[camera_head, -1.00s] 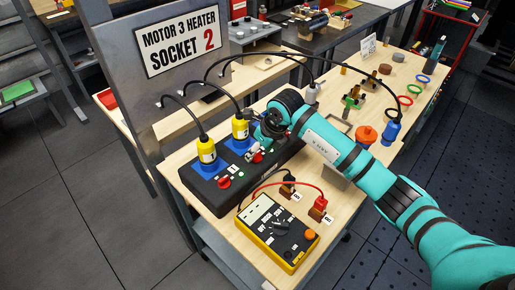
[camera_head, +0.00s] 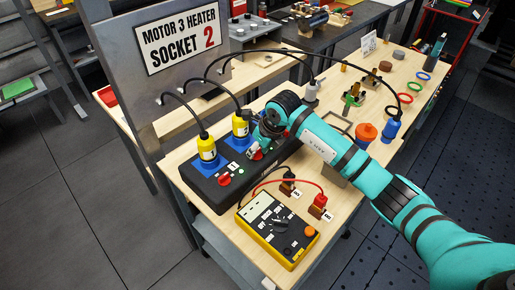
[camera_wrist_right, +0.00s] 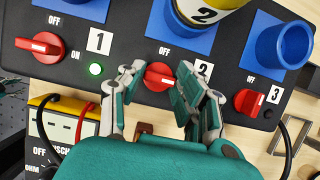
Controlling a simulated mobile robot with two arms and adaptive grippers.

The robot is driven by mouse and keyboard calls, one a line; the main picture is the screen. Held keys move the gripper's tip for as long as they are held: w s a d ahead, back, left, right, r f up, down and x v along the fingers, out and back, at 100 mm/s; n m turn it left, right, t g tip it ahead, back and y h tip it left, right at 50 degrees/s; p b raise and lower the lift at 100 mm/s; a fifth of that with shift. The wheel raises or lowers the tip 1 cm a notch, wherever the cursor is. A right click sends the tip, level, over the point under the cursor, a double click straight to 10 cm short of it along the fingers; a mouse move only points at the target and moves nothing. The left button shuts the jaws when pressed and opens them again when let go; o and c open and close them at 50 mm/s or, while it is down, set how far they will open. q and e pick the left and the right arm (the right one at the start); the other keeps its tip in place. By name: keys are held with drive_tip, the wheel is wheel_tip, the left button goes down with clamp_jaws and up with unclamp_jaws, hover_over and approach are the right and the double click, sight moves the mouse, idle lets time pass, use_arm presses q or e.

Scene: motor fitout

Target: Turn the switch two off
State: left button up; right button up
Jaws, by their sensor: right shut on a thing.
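Switch two is a red knob with a white line (camera_wrist_right: 160,76) on the black switch box (camera_head: 204,192). It sits between an "OFF" label and the number 2 tile (camera_wrist_right: 203,69). My right gripper (camera_wrist_right: 157,84) has its fingers on either side of this knob, shut on it. The white line on the knob runs roughly across the picture. Switch two's lamp is hidden by the right finger. In the head view the right gripper (camera_head: 257,150) covers most of the knob. My left gripper is not in view.
Switch one (camera_wrist_right: 40,47) has a lit green lamp (camera_wrist_right: 95,69). Switch three (camera_wrist_right: 248,102) has a dark lamp. Yellow plugs one (camera_head: 206,150) and two (camera_head: 240,127) stand in blue sockets. A yellow multimeter (camera_head: 275,228) with leads sits in front of the box.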

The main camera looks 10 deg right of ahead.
drive_tip(key=shift+w+d+f+n+y+b, duration=0.1)
drive_tip(key=shift+f+n+y+b, duration=0.15)
drive_tip(key=shift+n+b, duration=0.6)
drive_tip(key=n+g+y+b, duration=0.1)
drive_tip(key=n+b, duration=0.2)
drive_tip(key=b, duration=0.1)
drive_tip(key=n+g+b, duration=0.1)
drive_tip(key=n+b, duration=0.3)
drive_tip(key=b, duration=0.1)
drive_tip(key=shift+w+r+g+y, duration=0.1)
drive_tip(key=shift+w+g+y, duration=0.05)
drive_tip(key=shift+g+y, duration=0.25)
drive_tip(key=shift+n+g+b, duration=0.3)
drive_tip(key=shift+n+b, duration=0.7)
drive_tip(key=shift+n, duration=0.15)
drive_tip(key=n+g+b, duration=0.1)
drive_tip(key=n, duration=0.1)
drive_tip(key=shift+r+n, duration=0.15)
drive_tip(key=shift+n, duration=0.15)
drive_tip(key=shift+w+r+n+g+h+b, duration=0.1)
drive_tip(key=shift+n+g+h+b, duration=0.25)
drive_tip(key=shift+n, duration=0.7)
drive_tip(key=shift+n+g+h+b, duration=0.2)
drive_tip(key=shift+n+g+b, duration=0.25)
drive_tip(key=shift+n, duration=0.6)
drive_tip(key=o, duration=1.1)
